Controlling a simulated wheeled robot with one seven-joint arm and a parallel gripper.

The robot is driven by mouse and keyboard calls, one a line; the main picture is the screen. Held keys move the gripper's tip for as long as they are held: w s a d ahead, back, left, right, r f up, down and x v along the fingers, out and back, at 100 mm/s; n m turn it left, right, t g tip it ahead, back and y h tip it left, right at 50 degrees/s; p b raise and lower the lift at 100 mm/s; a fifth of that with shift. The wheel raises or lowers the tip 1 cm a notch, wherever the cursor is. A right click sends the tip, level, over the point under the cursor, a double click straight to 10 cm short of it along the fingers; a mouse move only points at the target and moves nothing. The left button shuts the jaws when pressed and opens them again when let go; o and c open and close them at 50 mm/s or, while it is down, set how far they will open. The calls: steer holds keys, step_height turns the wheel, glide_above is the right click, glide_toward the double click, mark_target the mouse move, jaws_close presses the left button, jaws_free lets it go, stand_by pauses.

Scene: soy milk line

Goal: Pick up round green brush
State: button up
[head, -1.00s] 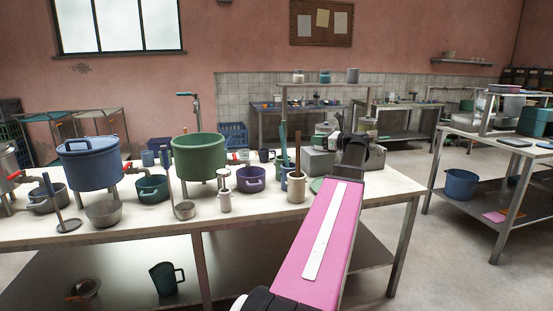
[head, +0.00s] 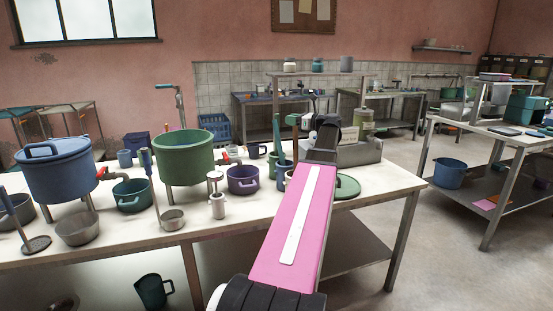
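No thing in view is clearly the round green brush. A round flat green piece (head: 347,187) lies on the near worktable (head: 120,226), just right of my arm and partly hidden by it. A small green piece (head: 293,119) shows above a brown upright handle (head: 295,133), left of my gripper; I cannot tell whether they are joined. My gripper (head: 325,128) is dark and small at the far end of my pink arm, over the table's right part. Its fingers cannot be made out.
A green pot (head: 186,160), a blue pot (head: 58,172), a purple pot (head: 242,180) and a teal upright tool (head: 277,140) crowd the table left of my arm. A grey box (head: 358,150) stands behind my gripper. A steel table (head: 480,150) stands right, across clear floor.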

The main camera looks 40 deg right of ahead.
steer(key=shift+f+x, duration=0.2)
steer(key=shift+x, duration=1.2)
steer(key=shift+f+x, duration=0.2)
steer(key=shift+x, duration=1.15)
jaws_close()
